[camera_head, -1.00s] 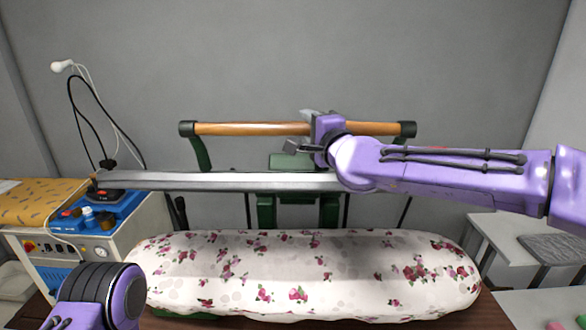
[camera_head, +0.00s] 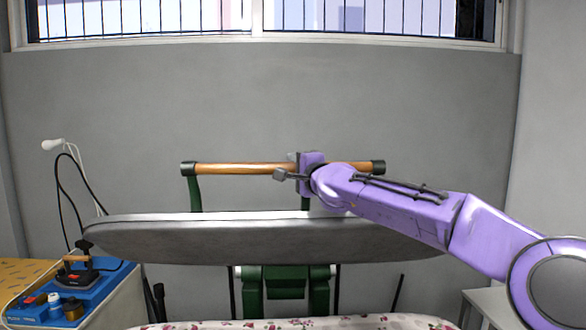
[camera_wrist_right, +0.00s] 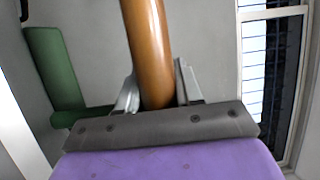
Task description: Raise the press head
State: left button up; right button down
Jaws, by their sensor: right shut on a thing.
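The press head (camera_head: 230,240) is a long grey slab with a pale upper edge, standing raised above the floral padded board (camera_head: 300,323). Its wooden handle bar (camera_head: 235,169) runs across above it between dark green end brackets. My right gripper (camera_head: 298,165) is shut around the bar, right of its middle. In the right wrist view the brown bar (camera_wrist_right: 150,50) passes between the two metal fingers (camera_wrist_right: 155,95). My left gripper is not in view in the head view.
The green press frame (camera_head: 285,283) stands behind the board. A grey wall (camera_head: 420,120) and barred window are behind.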

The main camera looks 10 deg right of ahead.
jog(key=shift+f, duration=0.2)
jog(key=c, duration=0.8)
grip_release()
jog(key=shift+w+f, duration=0.1)
jog(key=shift+w, duration=0.1)
jog(key=b+v, duration=0.5)
jog(key=v, duration=0.5)
jog(key=shift+s+d, duration=0.15)
jog(key=shift+s, duration=0.1)
jog(key=shift+d, duration=0.1)
